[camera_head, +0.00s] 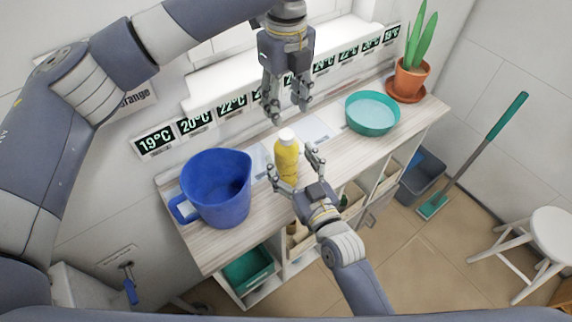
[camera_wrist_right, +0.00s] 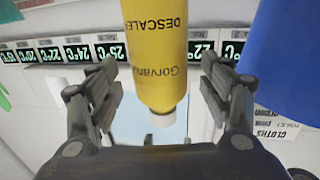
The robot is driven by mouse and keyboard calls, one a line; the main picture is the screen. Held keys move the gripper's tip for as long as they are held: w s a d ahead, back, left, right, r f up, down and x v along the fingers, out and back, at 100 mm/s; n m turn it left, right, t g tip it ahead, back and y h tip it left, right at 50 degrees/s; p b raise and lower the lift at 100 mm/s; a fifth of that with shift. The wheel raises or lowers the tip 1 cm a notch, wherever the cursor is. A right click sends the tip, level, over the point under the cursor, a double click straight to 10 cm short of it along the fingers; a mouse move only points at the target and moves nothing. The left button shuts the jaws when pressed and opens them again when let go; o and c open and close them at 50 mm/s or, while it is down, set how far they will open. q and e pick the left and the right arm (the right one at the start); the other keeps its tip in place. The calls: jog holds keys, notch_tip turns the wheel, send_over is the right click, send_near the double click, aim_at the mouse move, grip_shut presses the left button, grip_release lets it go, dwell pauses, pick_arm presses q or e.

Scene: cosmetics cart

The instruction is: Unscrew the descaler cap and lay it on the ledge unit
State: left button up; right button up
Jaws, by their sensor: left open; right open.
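The yellow descaler bottle (camera_head: 287,160) stands upright on the wooden top of the ledge unit (camera_head: 352,152). Its white cap (camera_head: 286,135) is on top. In the right wrist view the labelled bottle (camera_wrist_right: 158,55) appears inverted, with its white end pointing down. My right gripper (camera_head: 295,164) is open, its fingers on either side of the bottle; in the wrist view gaps show between the fingers and the bottle. My left gripper (camera_head: 288,109) is open and empty, pointing down above the cap and apart from it.
A blue jug (camera_head: 222,190) stands left of the bottle. A teal bowl (camera_head: 372,113) and a potted plant (camera_head: 409,79) are to the right. Temperature signs (camera_head: 232,103) line the wall behind. A green-handled mop (camera_head: 480,150) and a white stool (camera_head: 540,240) are on the floor at right.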

aim_at(287, 134)
pick_arm(q)
jog(key=shift+w, duration=0.1)
pick_arm(e)
jog(key=shift+w+a, duration=0.25)
jog(key=shift+w, duration=0.4)
jog(key=shift+w+a, duration=0.15)
jog(key=shift+w, duration=0.1)
pick_arm(q)
jog(key=shift+s+r, duration=0.1)
jog(key=shift+s, duration=0.1)
pick_arm(e)
jog(key=shift+w, duration=0.1)
grip_shut()
pick_arm(q)
jog(key=m, duration=0.4)
jog(key=shift+f, duration=0.2)
jog(key=shift+m, duration=0.3)
jog(key=shift+f, duration=3.85)
